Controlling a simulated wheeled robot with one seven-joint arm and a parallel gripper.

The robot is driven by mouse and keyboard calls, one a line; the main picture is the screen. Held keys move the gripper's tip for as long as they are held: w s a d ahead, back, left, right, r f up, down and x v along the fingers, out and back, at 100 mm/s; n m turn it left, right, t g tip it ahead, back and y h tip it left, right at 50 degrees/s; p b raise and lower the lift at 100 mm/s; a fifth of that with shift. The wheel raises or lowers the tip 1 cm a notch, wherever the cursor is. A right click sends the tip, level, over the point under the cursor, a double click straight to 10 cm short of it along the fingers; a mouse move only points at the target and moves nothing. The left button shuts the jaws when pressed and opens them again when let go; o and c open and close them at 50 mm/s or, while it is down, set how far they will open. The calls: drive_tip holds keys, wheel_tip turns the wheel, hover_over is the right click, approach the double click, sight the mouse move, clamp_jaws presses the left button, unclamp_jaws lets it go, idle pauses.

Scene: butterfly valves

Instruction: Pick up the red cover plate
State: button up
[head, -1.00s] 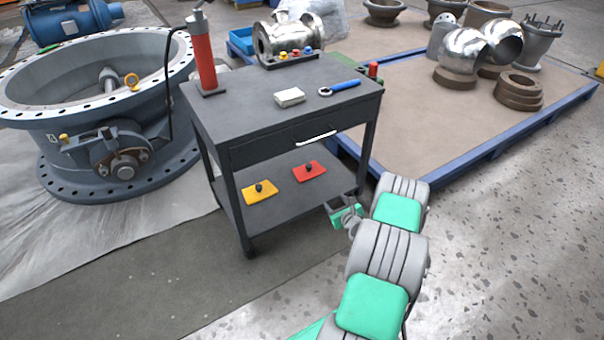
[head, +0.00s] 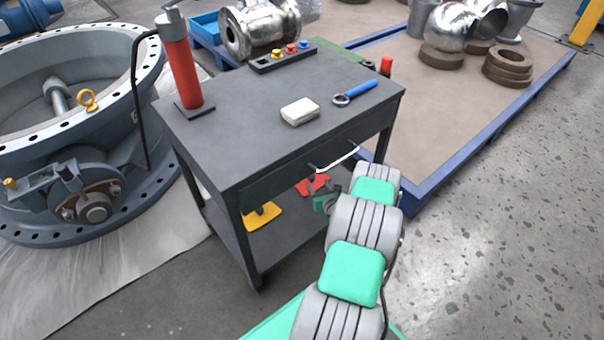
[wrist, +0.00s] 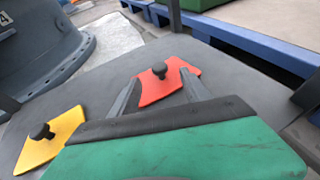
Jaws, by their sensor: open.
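The red cover plate (wrist: 178,78) with its black knob (wrist: 159,69) lies flat on the lower shelf (wrist: 82,92) of the grey cart. In the head view the red plate (head: 312,184) is partly hidden behind the cart's top and my arm. My gripper (wrist: 165,85) is open. In the wrist view its two fingers point toward the red plate, with the knob between their tips, and nothing is gripped. In the head view my gripper (head: 326,198) is at the cart's front right, mostly hidden by my arm.
A yellow cover plate (wrist: 50,140) with a black knob lies left of the red one. The cart's top (head: 255,130) hangs over the shelf, with a drawer handle (head: 338,160) at its front. Cart legs (head: 384,143) stand at the corners. A large grey valve (head: 60,130) stands left.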

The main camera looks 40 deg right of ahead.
sight(312, 178)
drive_tip(key=b+x, duration=0.4)
drive_tip(key=x, duration=0.3)
drive_tip(key=shift+w+a+f, duration=0.1)
drive_tip(key=shift+w+f, duration=0.2)
drive_tip(key=shift+w, duration=0.25)
drive_tip(key=shift+r, duration=0.15)
drive_tip(key=shift+s, duration=0.1)
clamp_jaws()
